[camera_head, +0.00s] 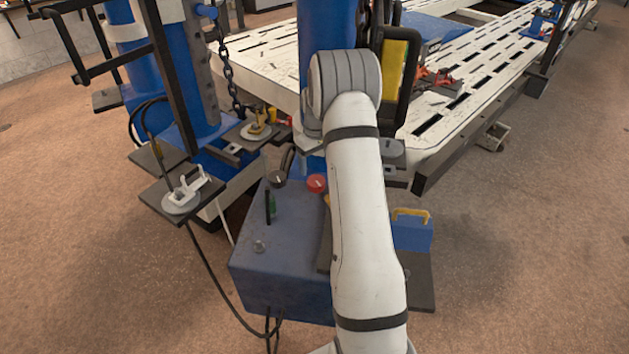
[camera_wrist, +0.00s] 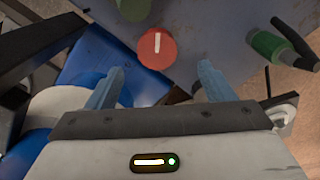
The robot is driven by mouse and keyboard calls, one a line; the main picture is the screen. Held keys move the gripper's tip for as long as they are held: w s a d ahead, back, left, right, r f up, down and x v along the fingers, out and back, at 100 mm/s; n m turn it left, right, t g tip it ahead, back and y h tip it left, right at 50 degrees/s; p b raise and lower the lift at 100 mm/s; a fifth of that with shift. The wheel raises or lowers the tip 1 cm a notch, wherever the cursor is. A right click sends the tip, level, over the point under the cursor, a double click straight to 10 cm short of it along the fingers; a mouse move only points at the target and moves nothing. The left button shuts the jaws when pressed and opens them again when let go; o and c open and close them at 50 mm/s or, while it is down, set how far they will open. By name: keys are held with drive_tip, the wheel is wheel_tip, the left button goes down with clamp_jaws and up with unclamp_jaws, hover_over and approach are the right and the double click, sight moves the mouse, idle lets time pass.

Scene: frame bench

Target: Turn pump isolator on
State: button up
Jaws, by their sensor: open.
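A round red knob (camera_head: 317,183) with a white pointer line sits on top of the blue pump box (camera_head: 285,285). I take this knob for the pump isolator, though no label is readable. In the wrist view the red knob (camera_wrist: 157,50) is near the top centre, its white line nearly upright in the picture. My gripper (camera_wrist: 158,80) is open and empty; its two pale blue fingers are spread wide below the knob in the picture, not touching it. In the head view my white arm hides the gripper and part of the box top.
A green-and-black lever handle (camera_wrist: 268,46) and a dull green round part (camera_wrist: 132,8) flank the knob. Blue posts, a chain (camera_head: 228,75) and the white frame bench (camera_head: 265,62) stand behind. Open floor lies right.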

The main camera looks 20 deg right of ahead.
sight(316, 181)
drive_tip(key=f, duration=0.8)
drive_tip(key=shift+w+d+f, duration=0.1)
drive_tip(key=shift+d+f, duration=0.15)
drive_tip(key=shift+f, duration=0.05)
drive_tip(key=shift+c, duration=0.4)
drive_tip(key=c, duration=0.9)
